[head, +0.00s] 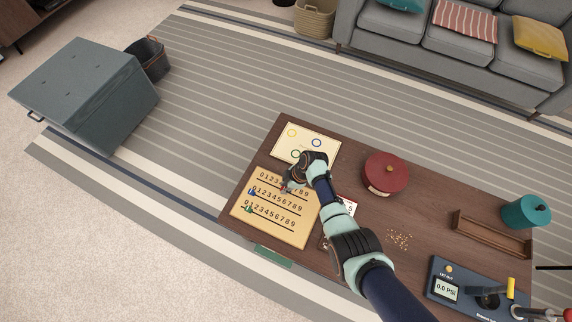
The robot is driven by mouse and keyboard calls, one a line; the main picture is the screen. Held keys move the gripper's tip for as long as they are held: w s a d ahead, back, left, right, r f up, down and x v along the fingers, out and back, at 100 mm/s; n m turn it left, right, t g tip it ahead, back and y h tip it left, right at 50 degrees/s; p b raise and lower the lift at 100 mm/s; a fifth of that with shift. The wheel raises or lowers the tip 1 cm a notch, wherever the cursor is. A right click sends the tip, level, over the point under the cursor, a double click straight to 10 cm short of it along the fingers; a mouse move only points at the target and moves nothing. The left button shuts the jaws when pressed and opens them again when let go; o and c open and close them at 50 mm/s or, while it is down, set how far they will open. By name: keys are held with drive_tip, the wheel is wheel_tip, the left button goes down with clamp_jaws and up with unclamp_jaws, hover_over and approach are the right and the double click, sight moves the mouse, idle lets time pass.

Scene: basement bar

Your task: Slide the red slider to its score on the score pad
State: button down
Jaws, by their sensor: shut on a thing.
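A light wooden scoreboard (300,237) lies on the table with three grooved rows numbered 0 to 9. My gripper (290,186) is over its top row, shut on the red slider (284,189), of which only a little red shows. The slider seems to be around the middle of the row; the gripper hides the exact digit. A blue slider (252,191) and a green slider (247,209) stand at the left ends of the middle and bottom rows. A white card (349,208) with red marks, perhaps the score pad, is mostly hidden behind my arm; a 5 seems to show.
A cream board with coloured rings (317,137) lies behind the scoreboard. A round red lidded box (386,173), scattered small bits (400,238), a wooden rack (490,236), a teal canister (526,212) and a gauge box (470,284) stand to the right.

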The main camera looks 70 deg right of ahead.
drive_tip(key=c, duration=1)
unclamp_jaws()
drive_tip(key=v, duration=1.2)
drive_tip(key=shift+w, duration=0.1)
